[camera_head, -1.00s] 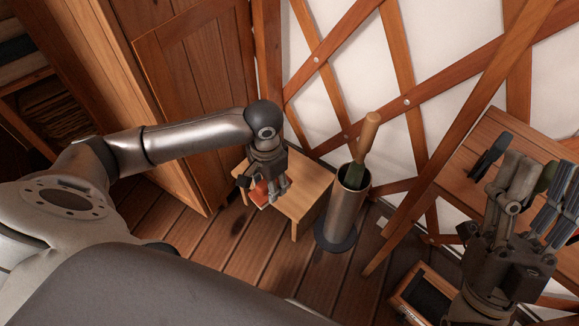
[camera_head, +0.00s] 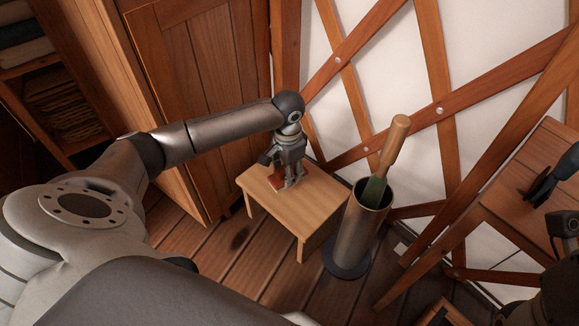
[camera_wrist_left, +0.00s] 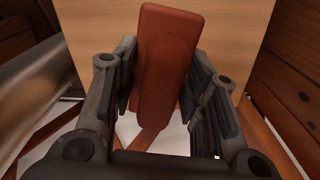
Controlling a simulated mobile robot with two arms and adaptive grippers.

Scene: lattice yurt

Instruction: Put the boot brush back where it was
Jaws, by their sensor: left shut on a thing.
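The boot brush is a reddish-brown block (camera_wrist_left: 165,65) between the fingers of my left gripper (camera_wrist_left: 160,90) in the left wrist view. My left gripper (camera_head: 289,183) is shut on it. In the head view the brush (camera_head: 277,182) is partly hidden by the fingers, over the back part of a small light wooden table (camera_head: 318,208). The tabletop (camera_wrist_left: 85,25) lies behind the brush in the wrist view. I cannot tell whether the brush touches it. My right gripper (camera_head: 563,226) shows only in part at the right edge; its fingers are unclear.
A metal cylinder (camera_head: 355,235) on a dark round base stands right of the table, with a wooden-handled tool (camera_head: 390,150) in it. A wooden cabinet (camera_head: 205,90) stands left, lattice wall behind. Another wooden table (camera_head: 510,210) at right bears a dark object (camera_head: 553,177).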

